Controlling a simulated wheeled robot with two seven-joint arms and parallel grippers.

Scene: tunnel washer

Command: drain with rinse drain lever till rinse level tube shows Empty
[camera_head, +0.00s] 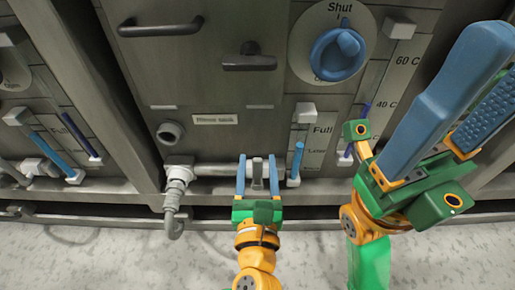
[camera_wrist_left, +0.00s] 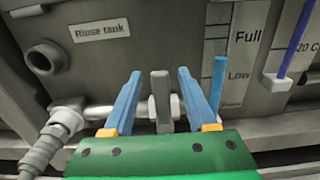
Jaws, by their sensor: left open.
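The rinse drain lever (camera_head: 258,172) is a grey upright handle on the horizontal drain pipe below the rinse tank label (camera_head: 215,119). My left gripper (camera_head: 257,160) is open, with one blue finger on each side of the lever; gaps show in the left wrist view, where the lever (camera_wrist_left: 160,95) stands between the fingers (camera_wrist_left: 160,78). The rinse level tube (camera_head: 297,160) is beside it on the right; its blue column (camera_wrist_left: 217,82) tops out between Full and Low. My right gripper (camera_head: 499,68) is open and empty, high at the right.
A blue round knob (camera_head: 338,52) marked Shut is above the level tube. A temperature gauge (camera_head: 403,62) is to its right. A grey hose (camera_head: 174,205) hangs from the pipe's left end. Another tank's level gauge (camera_head: 50,150) is at the left. The floor (camera_head: 110,255) in front is clear.

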